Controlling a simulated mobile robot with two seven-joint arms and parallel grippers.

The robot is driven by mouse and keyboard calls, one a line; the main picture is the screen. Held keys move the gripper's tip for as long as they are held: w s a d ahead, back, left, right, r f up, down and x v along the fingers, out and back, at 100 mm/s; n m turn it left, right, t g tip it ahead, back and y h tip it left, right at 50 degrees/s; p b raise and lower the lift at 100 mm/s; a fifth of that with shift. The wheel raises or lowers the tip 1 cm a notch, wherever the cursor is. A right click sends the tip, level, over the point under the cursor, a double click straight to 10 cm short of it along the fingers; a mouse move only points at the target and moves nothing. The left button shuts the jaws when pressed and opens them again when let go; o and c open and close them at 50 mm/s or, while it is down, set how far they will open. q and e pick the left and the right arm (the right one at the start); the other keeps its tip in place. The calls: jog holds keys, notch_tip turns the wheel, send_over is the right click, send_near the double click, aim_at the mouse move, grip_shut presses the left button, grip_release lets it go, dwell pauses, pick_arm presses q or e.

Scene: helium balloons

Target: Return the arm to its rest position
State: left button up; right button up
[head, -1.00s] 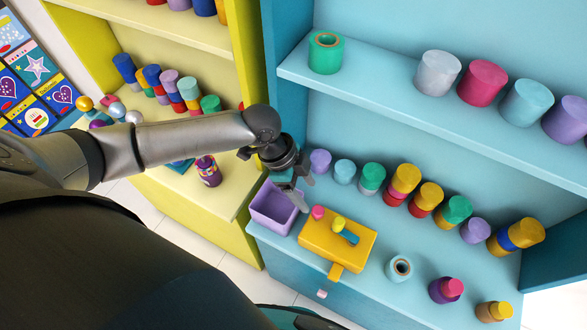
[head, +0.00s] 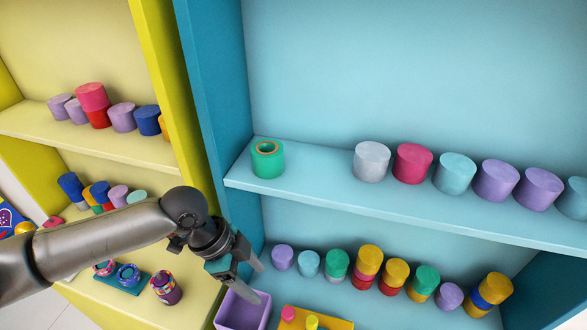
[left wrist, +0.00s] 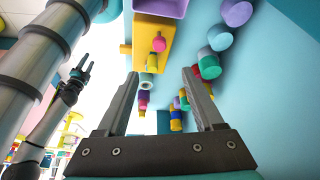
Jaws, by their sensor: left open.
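My left gripper (head: 258,281) hangs from its arm in the head view, by the purple open bin (head: 233,308). In the left wrist view its two fingers (left wrist: 162,72) are spread with nothing between them. The arm reaches in from the left, in front of the yellow shelf unit. In the left wrist view a second arm of mine shows at the left, and its gripper (left wrist: 82,72) has two fingers apart with nothing seen between them. That right gripper is outside the head view.
A blue shelf unit (head: 330,200) holds a green ring roll (head: 267,158) and several coloured cylinders. Stacked cylinders line its lower shelf. A yellow box (head: 335,324) stands beside the bin. A yellow shelf unit (head: 100,145) at left holds more cylinders and a teal tray (head: 124,283).

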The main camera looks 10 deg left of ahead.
pick_arm(q)
jog(key=shift+d, duration=0.1)
jog(key=s+d+f+n+t, duration=0.1)
jog(key=s+d+n+t, duration=0.2)
jog(key=d, duration=0.5)
jog(key=s+a+f+n+y, duration=0.2)
jog(key=s+a+n+y, duration=0.2)
jog(key=s+a+n, duration=0.6)
notch_tip(320, 180, down, 31)
jog(key=d+g+b, duration=0.2)
jog(key=b, duration=0.7)
jog(key=s+a+f+g+b, duration=0.1)
jog(key=s+a+f+b, duration=0.2)
jog(key=s+f+b, duration=0.5)
jog(key=s+f, duration=0.8)
jog(key=f, duration=0.5)
jog(key=shift+f, duration=0.3)
